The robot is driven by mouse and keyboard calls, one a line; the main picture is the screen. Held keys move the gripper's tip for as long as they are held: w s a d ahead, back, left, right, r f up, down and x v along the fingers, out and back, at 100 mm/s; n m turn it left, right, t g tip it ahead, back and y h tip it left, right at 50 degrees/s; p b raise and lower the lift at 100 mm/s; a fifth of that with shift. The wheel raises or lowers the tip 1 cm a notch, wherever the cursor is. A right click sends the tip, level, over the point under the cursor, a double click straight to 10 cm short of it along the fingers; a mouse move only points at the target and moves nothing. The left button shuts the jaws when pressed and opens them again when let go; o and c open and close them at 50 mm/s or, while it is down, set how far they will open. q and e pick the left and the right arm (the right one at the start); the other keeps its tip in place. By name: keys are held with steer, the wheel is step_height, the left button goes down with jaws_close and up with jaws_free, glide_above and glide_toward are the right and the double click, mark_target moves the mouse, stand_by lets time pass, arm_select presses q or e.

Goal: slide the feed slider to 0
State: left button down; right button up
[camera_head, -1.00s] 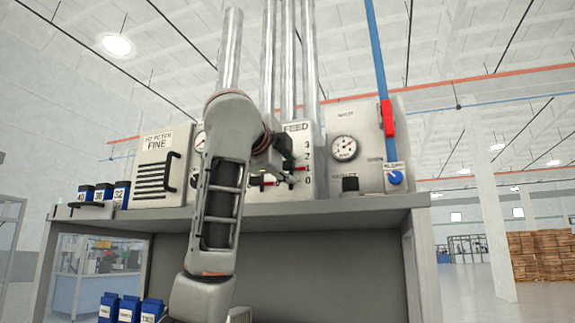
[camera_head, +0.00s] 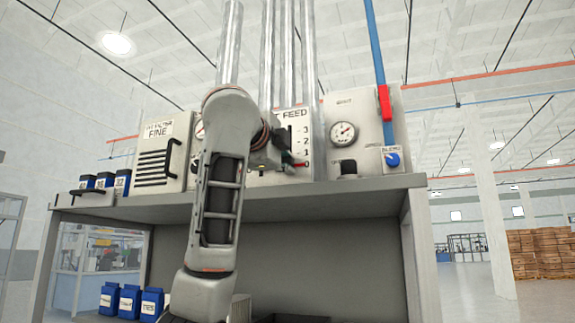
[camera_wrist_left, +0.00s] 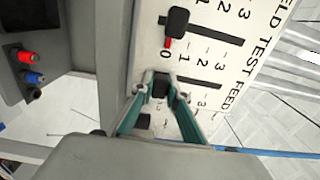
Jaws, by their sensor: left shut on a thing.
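The feed slider's black knob (camera_wrist_left: 158,87) sits between my left gripper's teal fingertips (camera_wrist_left: 160,84) in the left wrist view. The fingers are shut on it, at the low end of its dark slot (camera_wrist_left: 202,84), about level with the 0 mark. The fingers hide part of the knob and its pointer. A neighbouring black slider knob (camera_wrist_left: 178,22) with a red pointer stands apart, above the gripper in that picture. In the head view, my left gripper (camera_head: 292,166) reaches the FEED panel (camera_head: 297,120) beside the 0. My right gripper is not in view.
Right of the panel stand a gauge (camera_head: 343,133), a black knob (camera_head: 348,169), a red lever (camera_head: 385,103) and a blue knob (camera_head: 392,159). The grey shelf edge (camera_head: 330,194) runs just below the panels. Blue containers (camera_head: 122,182) stand at the left.

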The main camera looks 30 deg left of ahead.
arm_select(q)
steer(key=shift+w+d+f, duration=0.1)
steer(key=shift+w+f, duration=0.1)
steer(key=shift+f, duration=0.2)
steer(key=c, duration=2)
jaws_free()
steer(key=shift+s, duration=0.1)
steer(key=shift+o, duration=0.2)
steer(key=shift+s+r, duration=0.15)
steer(key=shift+r, duration=0.05)
steer(key=v, duration=1.1)
steer(key=shift+s, duration=0.4)
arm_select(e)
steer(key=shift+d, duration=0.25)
